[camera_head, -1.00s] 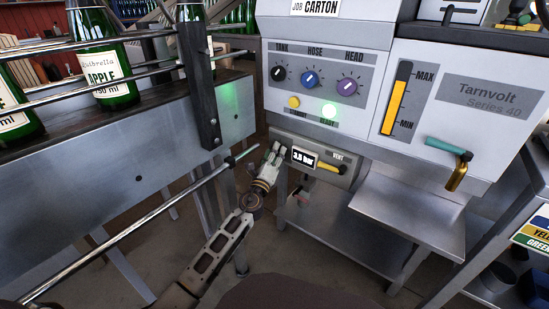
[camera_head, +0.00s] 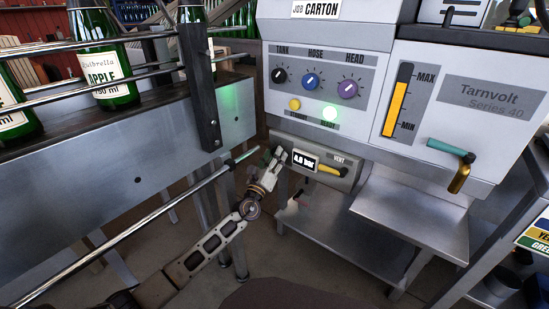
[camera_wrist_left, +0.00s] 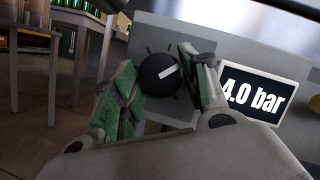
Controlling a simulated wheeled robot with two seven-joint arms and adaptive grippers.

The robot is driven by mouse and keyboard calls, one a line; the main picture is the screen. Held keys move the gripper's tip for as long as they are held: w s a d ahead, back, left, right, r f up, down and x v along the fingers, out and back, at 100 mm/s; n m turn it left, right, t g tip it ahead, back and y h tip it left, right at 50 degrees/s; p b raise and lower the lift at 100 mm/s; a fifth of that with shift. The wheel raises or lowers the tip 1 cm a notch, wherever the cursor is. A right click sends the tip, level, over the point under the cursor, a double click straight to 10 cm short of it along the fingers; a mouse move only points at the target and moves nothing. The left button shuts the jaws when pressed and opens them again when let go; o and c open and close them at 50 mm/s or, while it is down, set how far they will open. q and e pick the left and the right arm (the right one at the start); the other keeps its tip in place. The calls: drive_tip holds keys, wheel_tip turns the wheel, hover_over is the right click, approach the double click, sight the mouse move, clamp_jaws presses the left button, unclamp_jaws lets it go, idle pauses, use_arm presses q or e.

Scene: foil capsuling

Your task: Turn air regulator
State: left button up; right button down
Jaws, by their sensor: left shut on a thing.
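The air regulator knob (camera_wrist_left: 158,75) is black with a white pointer line and sits on a grey panel with tick marks around it. My left gripper (camera_wrist_left: 160,88) is shut on the knob, with green-padded fingers on either side of it. In the head view my left gripper (camera_head: 273,160) is at the left end of the regulator panel and hides the knob. The pressure display (camera_head: 303,161) beside it reads 4.0 bar, clearest in the wrist view (camera_wrist_left: 252,94). My right gripper is not in view.
A yellow vent lever (camera_head: 332,171) is right of the display. Above are the tank, hose and head knobs (camera_head: 311,82). A conveyor (camera_head: 140,165) with rails and green bottles (camera_head: 101,70) stands left. A metal shelf (camera_head: 415,219) juts out lower right.

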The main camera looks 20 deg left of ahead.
use_arm(q)
drive_tip(key=shift+d+f, duration=0.1)
drive_tip(key=shift+f, duration=0.1)
drive_tip(key=o, duration=0.9)
drive_tip(key=shift+o, duration=0.5)
drive_tip(key=shift+r, duration=0.15)
drive_tip(key=shift+s, duration=0.1)
drive_tip(key=v, duration=1.2)
